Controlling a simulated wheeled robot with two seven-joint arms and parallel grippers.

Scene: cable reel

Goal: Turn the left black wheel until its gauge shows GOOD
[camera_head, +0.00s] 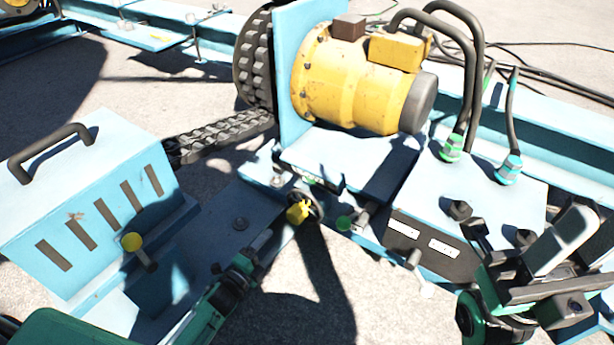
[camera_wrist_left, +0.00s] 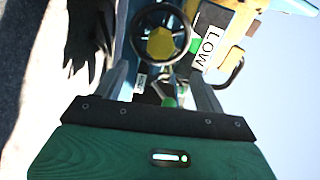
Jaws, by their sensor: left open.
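The left black wheel (camera_head: 319,206) with its yellow hub is on the front of the blue machine, near the middle of the head view. In the left wrist view the wheel (camera_wrist_left: 133,38) is ahead, its rim and yellow hub clear. A white gauge label reading LOW (camera_wrist_left: 209,47) is beside it. My left gripper (camera_head: 270,235) is open and just short of the wheel. In the left wrist view its fingers stand apart, with nothing visibly held between them. My right gripper (camera_head: 545,262) is at the lower right, away from the wheel; its jaw opening is unclear.
A yellow motor (camera_head: 345,85) sits behind the wheel, next to a chain (camera_head: 225,137). A blue box with a black handle (camera_head: 50,150) is at left. A black panel with white labels (camera_head: 432,262) is right of the wheel. Bare ground shows below.

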